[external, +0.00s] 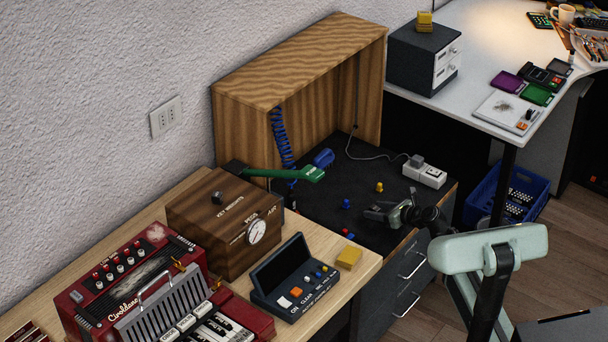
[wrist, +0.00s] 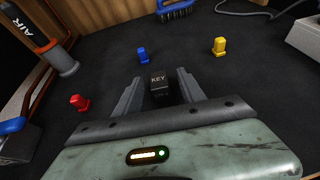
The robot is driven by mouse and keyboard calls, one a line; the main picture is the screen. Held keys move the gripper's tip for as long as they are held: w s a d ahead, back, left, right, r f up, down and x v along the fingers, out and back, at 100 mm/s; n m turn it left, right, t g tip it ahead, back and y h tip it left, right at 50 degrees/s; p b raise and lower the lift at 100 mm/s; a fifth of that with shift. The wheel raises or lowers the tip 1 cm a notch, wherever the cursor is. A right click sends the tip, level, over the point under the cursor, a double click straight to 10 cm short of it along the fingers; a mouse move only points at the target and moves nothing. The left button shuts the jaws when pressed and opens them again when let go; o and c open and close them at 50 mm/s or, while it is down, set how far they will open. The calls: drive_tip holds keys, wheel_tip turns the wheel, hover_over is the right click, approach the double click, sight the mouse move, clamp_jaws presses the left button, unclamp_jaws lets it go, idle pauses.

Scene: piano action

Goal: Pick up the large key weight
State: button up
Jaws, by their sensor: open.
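The large key weight, a dark block marked KEY (wrist: 159,80), stands on the black work surface in the wrist view. My gripper (wrist: 157,84) is open, with one finger on each side of the block. The block is at the finger tips, not clamped; whether a finger touches it I cannot tell. In the external view my gripper (external: 379,211) is low over the black surface, and the block cannot be made out clearly there.
Small blue (wrist: 143,54), yellow (wrist: 219,46) and red (wrist: 80,103) weights stand around. A blue brush (wrist: 175,11) lies beyond. A tool marked AIR (wrist: 38,42) is at left. A white power strip (external: 425,173) sits at the surface's right edge. A wooden hood (external: 290,65) stands behind.

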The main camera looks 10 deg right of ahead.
sight(375, 208)
drive_tip(key=shift+w+a+f, duration=0.25)
drive_tip(key=shift+w+a, duration=0.05)
drive_tip(key=shift+w, duration=0.1)
drive_tip(key=shift+s+r, duration=0.1)
clamp_jaws()
wheel_tip(375, 208, up, 10)
drive_tip(key=p, duration=1)
drive_tip(key=shift+r, duration=0.15)
